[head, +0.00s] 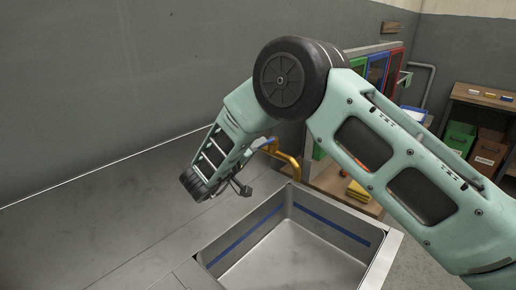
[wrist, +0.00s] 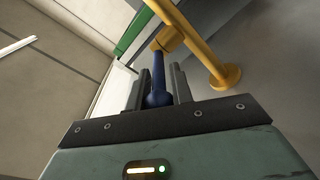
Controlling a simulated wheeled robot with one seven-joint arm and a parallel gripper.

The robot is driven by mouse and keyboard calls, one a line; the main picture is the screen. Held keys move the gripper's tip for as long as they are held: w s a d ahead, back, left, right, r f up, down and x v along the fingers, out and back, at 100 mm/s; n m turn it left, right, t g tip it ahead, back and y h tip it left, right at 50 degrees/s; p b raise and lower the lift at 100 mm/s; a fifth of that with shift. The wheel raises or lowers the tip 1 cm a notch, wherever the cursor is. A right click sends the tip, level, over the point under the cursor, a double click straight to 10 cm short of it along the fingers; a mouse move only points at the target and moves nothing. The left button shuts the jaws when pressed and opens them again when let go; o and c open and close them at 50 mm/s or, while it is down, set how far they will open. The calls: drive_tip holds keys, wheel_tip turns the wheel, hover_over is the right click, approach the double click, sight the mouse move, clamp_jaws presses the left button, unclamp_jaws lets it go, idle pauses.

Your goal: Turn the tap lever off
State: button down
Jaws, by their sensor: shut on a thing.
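The tap is a yellow, brass-coloured pipe (head: 287,157) at the back edge of the sink in the head view, and its pipe and round base show in the wrist view (wrist: 205,62). Its dark blue lever (wrist: 158,82) joins the yellow tap body at the top. In the wrist view my gripper (wrist: 159,88) has its two dark fingers on either side of the blue lever, shut on it. In the head view my gripper (head: 243,188) reaches to the left of the tap, and most of the lever is hidden.
A steel sink basin (head: 300,262) with a blue stripe lies in front of the tap. The grey counter (head: 90,235) to the left is bare. Behind stand coloured panels (head: 376,68) and a wooden shelf with green and brown bins (head: 460,137).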

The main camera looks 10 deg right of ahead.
drive_tip(key=shift+w+r, duration=0.1)
drive_tip(key=shift+r, duration=0.05)
drive_tip(key=c, duration=1.4)
unclamp_jaws()
drive_tip(key=shift+c, duration=0.2)
drive_tip(key=shift+a, duration=0.2)
drive_tip(key=b+v, duration=0.4)
drive_tip(key=v, duration=1.3)
drive_tip(key=shift+b, duration=0.3)
